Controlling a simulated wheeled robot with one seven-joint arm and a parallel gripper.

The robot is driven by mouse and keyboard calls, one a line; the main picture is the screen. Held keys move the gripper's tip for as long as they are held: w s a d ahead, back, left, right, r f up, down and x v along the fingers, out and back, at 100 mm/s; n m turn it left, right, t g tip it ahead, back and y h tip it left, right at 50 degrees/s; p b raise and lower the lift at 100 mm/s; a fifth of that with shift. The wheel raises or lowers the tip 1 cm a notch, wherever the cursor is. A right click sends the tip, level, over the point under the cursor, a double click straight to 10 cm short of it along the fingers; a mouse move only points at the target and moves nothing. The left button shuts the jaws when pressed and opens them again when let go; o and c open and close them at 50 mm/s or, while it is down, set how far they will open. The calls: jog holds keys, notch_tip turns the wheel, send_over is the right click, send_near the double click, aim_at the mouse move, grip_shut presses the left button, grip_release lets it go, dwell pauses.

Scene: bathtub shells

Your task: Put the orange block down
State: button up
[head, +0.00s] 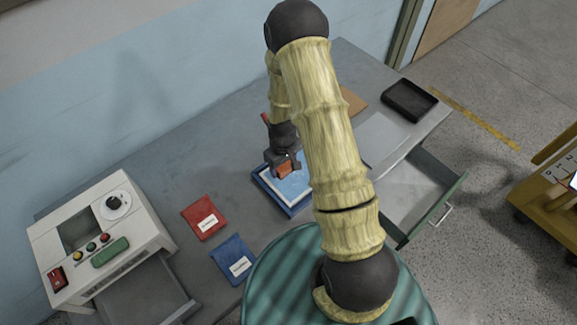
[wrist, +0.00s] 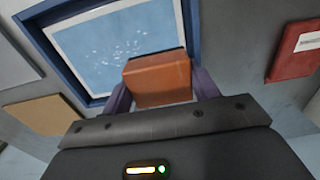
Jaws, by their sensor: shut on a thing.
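The orange block (wrist: 157,82) sits between the two fingers of my gripper (wrist: 160,95) in the wrist view. My gripper is shut on it. In the head view, the block (head: 284,170) shows below my gripper (head: 284,163), over a blue-rimmed tray (head: 291,211) with a light blue inside. I cannot tell whether the block touches the tray's floor. The tray also shows behind the block in the wrist view (wrist: 70,75). My arm covers the tray's right side in the head view.
A red packet (head: 204,217) and a blue packet (head: 233,259) lie left of the tray. A white machine with buttons (head: 135,204) stands at the far left. A black tray (head: 410,100) and a brown board (head: 352,101) lie at the back right. A drawer (head: 425,200) stands open at right.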

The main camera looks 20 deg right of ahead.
jog(key=m, duration=0.1)
jog(key=w+m, duration=0.1)
jog(key=m, duration=0.1)
jog(key=w+d+m, duration=0.1)
jog(key=shift+w+f+m, duration=0.1)
jog(key=shift+f+m, duration=0.2)
jog(key=shift+f, duration=0.05)
jog(key=shift+a, duration=0.2)
